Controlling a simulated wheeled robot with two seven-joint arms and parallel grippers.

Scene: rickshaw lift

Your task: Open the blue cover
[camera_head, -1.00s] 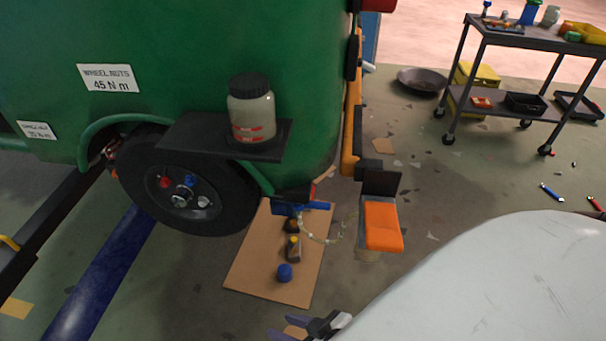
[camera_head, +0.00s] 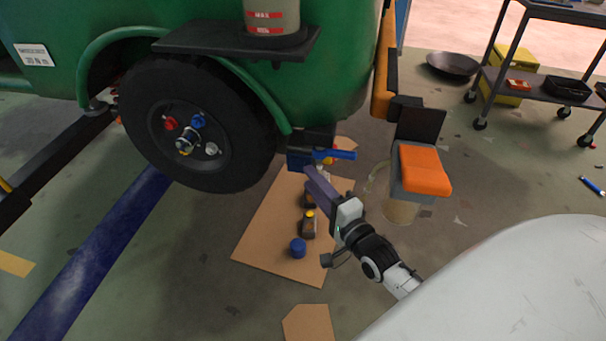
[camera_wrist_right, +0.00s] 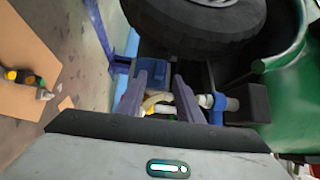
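A blue part (camera_head: 299,161), perhaps the blue cover, sits low under the green body's rear corner, behind the wheel. A blue lever (camera_head: 338,155) sticks out from it to the right. My right gripper (camera_head: 314,178) reaches up to just below and in front of this blue part. In the right wrist view its two fingers (camera_wrist_right: 162,92) are apart, with a pale yellowish curved piece and some blue showing between or beyond them. I cannot tell whether they touch it. A blue cylindrical piece (camera_wrist_right: 223,105) lies right of the fingers. My left gripper is not in view.
The wheel (camera_head: 199,125) is close left of the gripper. A cardboard sheet (camera_head: 262,240) below holds a blue round cap (camera_head: 298,248) and a dark yellow-topped bottle (camera_head: 309,224). An orange-topped block (camera_head: 424,170) stands right. A tool cart (camera_head: 540,83) is at the back right.

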